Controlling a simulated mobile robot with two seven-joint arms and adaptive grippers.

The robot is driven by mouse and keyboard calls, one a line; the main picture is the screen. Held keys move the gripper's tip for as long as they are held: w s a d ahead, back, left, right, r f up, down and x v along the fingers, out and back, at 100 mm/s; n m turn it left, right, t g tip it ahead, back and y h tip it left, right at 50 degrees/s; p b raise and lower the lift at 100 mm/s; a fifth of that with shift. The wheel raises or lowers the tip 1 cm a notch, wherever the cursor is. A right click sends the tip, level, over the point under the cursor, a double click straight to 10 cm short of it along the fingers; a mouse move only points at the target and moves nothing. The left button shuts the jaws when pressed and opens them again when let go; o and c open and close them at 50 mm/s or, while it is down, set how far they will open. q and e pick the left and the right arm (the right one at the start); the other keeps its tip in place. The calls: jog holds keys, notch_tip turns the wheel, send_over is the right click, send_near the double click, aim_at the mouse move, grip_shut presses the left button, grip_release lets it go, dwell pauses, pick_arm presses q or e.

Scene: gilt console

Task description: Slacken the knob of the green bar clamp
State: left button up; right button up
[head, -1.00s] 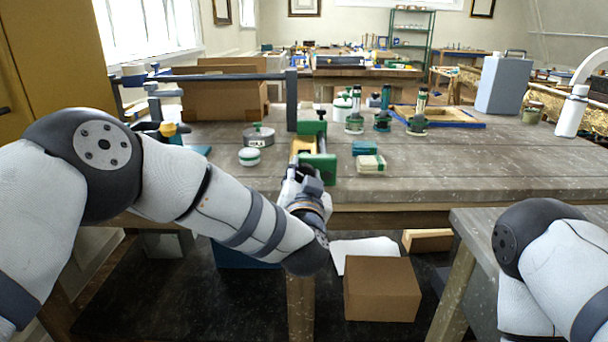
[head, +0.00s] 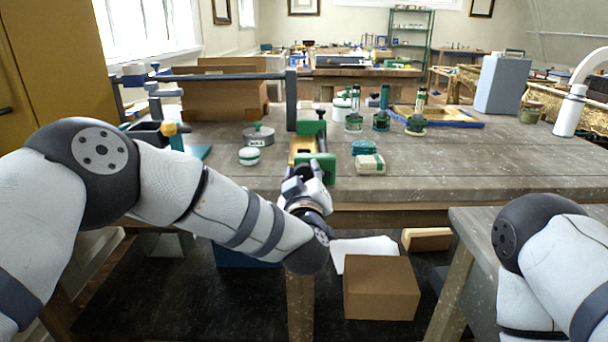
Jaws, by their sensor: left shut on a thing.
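The green bar clamp (head: 322,160) lies on the workbench near its front edge, with a green jaw at the front and another farther back. A light wooden piece (head: 303,145) sits along its left side. My left gripper (head: 312,172) is at the front jaw, at the bench's front edge, and is shut on the clamp's knob. The knob itself is mostly hidden by the gripper. My right arm shows at the lower right, but its gripper is out of view.
A white-and-green round tin (head: 249,156) and a grey tin (head: 258,137) stand left of the clamp. Small boxes (head: 369,164) lie close on its right. Bottles (head: 354,122) stand behind. A cardboard box (head: 381,287) lies below the bench.

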pick_arm(q)
jog(key=n, duration=0.7)
jog(key=shift+r, duration=0.15)
jog(key=n, duration=0.5)
jog(key=shift+r, duration=0.1)
jog(key=shift+r+n, duration=0.1)
jog(key=shift+n, duration=0.8)
jog(key=o, duration=0.9)
jog(key=shift+w, duration=0.1)
jog(key=shift+o, duration=1.4)
jog(key=shift+f, duration=0.25)
